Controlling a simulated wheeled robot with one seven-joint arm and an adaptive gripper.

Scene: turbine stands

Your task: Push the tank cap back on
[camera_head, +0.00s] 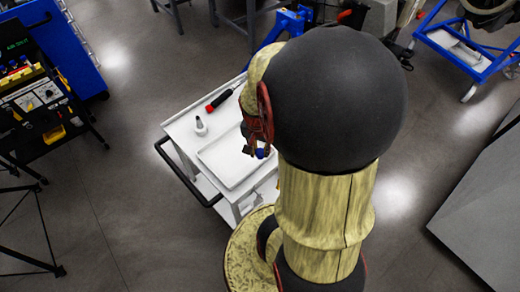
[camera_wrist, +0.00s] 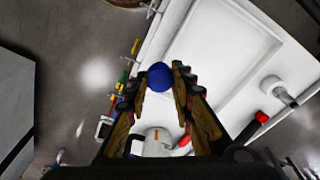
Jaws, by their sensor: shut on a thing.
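My gripper (camera_head: 258,150) is over the white cart, reaching down from the dark round arm joint. In the wrist view its two fingers (camera_wrist: 160,77) are closed on a round blue cap (camera_wrist: 158,76), which sits between the fingertips. A bit of the blue cap (camera_head: 262,153) also shows in the head view beside the fingers. A white cylindrical body (camera_wrist: 157,143) shows between the finger bases in the wrist view; I cannot tell whether it is the tank. The tank's opening is not clearly visible, and my arm hides part of the cart.
The cart (camera_head: 178,131) carries a shallow white tray (camera_head: 222,178), a small white bottle with a grey nozzle (camera_head: 201,127) and a red-and-black tool (camera_head: 219,100). A black handle bar (camera_head: 186,178) runs along its left side. Open floor lies left of the cart.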

